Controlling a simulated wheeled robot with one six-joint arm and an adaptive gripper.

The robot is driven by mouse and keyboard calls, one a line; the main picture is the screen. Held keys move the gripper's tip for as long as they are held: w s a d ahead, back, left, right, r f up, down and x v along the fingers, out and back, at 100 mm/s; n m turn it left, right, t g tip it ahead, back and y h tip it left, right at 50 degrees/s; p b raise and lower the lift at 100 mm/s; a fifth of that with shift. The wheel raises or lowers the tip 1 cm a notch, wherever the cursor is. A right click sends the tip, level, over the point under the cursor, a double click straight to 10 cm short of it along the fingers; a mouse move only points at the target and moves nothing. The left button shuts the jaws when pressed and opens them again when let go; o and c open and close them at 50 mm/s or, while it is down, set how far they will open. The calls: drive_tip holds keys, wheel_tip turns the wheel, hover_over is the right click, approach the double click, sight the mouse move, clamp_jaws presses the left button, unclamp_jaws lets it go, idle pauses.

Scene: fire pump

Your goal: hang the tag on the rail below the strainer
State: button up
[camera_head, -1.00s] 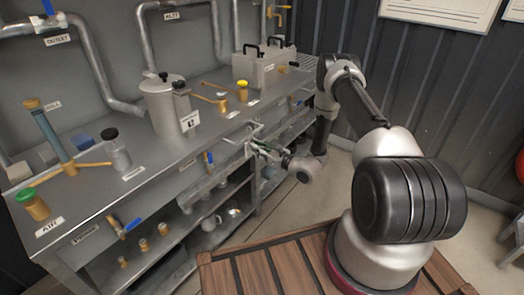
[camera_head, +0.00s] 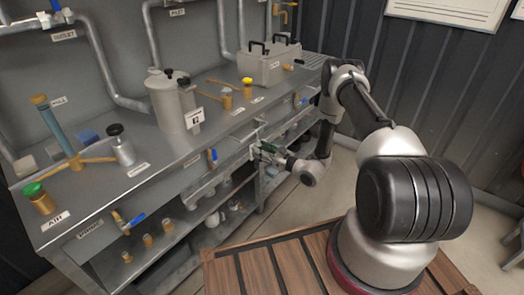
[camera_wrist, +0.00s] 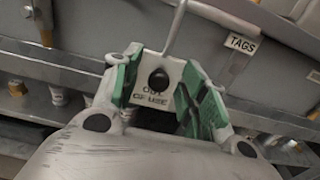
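The tag (camera_wrist: 150,97) is a small white plate lettered "OUT OF USE", with a round black spot at its middle.
A grey bench (camera_head: 150,186) carries a metal tank (camera_head: 167,104), a box with two black handles (camera_head: 266,64) and brass fittings. A "TAGS" label (camera_wrist: 242,43) is on the grey panel behind my gripper. Open shelves with small cups (camera_head: 147,240) lie underneath. A slatted wooden platform (camera_head: 262,270) is in front.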

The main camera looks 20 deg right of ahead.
drive_tip(key=shift+d, duration=0.1)
drive_tip(key=v, duration=1.2)
drive_tip(key=s+a+f+n+g+y, duration=0.25)
drive_tip(key=s+a+g, duration=0.25)
drive_tip(key=s, duration=0.4)
drive_tip(key=s+r+n+g+y, duration=0.2)
drive_tip(key=s+r+n+g, duration=0.6)
drive_tip(key=s+r+g, duration=0.15)
drive_tip(key=s+d+r+n+g+h, duration=0.1)
drive_tip(key=s+d+r+n+h, duration=0.3)
drive_tip(key=r, duration=0.3)
drive_tip(key=s+d+r+n+g+h, duration=0.1)
drive_tip(key=s+d+r+n+h, duration=0.15)
drive_tip(key=r+n+h, duration=0.35)
drive_tip(key=s+d+r+n+g+h, duration=0.1)
drive_tip(key=s+d+r+n+h, duration=0.15)
drive_tip(key=d+r+n, duration=0.4)
drive_tip(key=s+a+r+n+t+h, duration=0.1)
drive_tip(key=r+t, duration=0.2)
drive_tip(key=r, duration=0.5)
drive_tip(key=s+a+r+t+h, duration=0.1)
drive_tip(key=r+t, duration=0.3)
drive_tip(key=r, duration=0.4)
drive_tip(key=shift+s+a+r+n+h, duration=0.3)
drive_tip(key=shift+s+a+r+n, duration=0.1)
drive_tip(key=shift+s, duration=0.4)
